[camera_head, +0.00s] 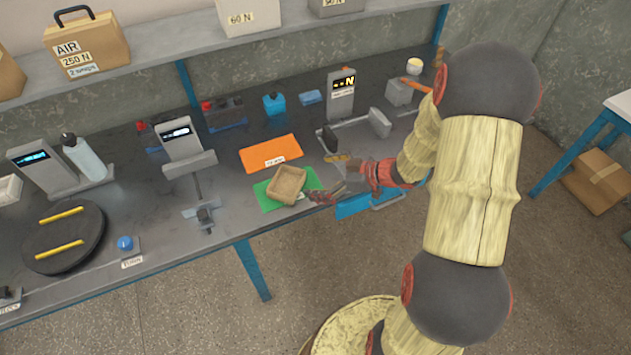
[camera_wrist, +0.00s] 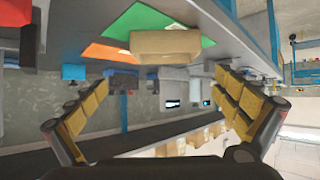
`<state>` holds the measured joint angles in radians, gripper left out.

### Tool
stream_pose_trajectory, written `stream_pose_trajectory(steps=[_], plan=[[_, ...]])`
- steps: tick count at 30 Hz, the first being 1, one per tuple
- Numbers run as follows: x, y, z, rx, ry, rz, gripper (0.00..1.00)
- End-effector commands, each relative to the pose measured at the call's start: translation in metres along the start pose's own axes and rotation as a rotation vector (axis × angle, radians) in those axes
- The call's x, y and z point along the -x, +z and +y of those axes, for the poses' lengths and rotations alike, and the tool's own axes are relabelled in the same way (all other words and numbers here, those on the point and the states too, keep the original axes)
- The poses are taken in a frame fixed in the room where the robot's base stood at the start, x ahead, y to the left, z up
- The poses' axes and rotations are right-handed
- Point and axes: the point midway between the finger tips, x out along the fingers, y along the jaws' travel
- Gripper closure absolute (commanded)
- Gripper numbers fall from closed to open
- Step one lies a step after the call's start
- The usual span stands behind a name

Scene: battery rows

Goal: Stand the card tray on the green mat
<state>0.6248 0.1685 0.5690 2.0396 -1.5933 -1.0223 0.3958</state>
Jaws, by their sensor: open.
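The card tray (camera_head: 287,185) is a small tan, shallow open box. It sits on the green mat (camera_head: 265,203), upright and slightly turned, with green showing on several sides of it. The tray also shows in the wrist view (camera_wrist: 165,43), upside down there, on the green mat (camera_wrist: 195,41). My gripper (camera_head: 328,187) is just right of the tray near the bench's front edge, apart from it. In the wrist view my gripper (camera_wrist: 160,115) has its two fingers spread wide with nothing between them.
An orange mat (camera_head: 270,152) lies behind the green mat. A grey device with a lit display (camera_head: 341,95) stands behind my gripper. Left are a stand with a display (camera_head: 181,140) and a round black turntable (camera_head: 62,250). A shelf with boxes runs above.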

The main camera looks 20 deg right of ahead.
Motion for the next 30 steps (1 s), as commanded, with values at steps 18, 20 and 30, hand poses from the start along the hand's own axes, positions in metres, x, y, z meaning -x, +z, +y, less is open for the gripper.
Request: stream_pose_trajectory(steps=[18, 20, 30], plan=[[0.172, -0.166, 0.012, -0.185, 0.822, -0.398, 0.0], [0.186, -0.167, -0.022, -0.268, 0.815, -0.423, 0.0], [0.215, -0.152, -0.196, -0.55, 0.56, -0.529, 0.0]])
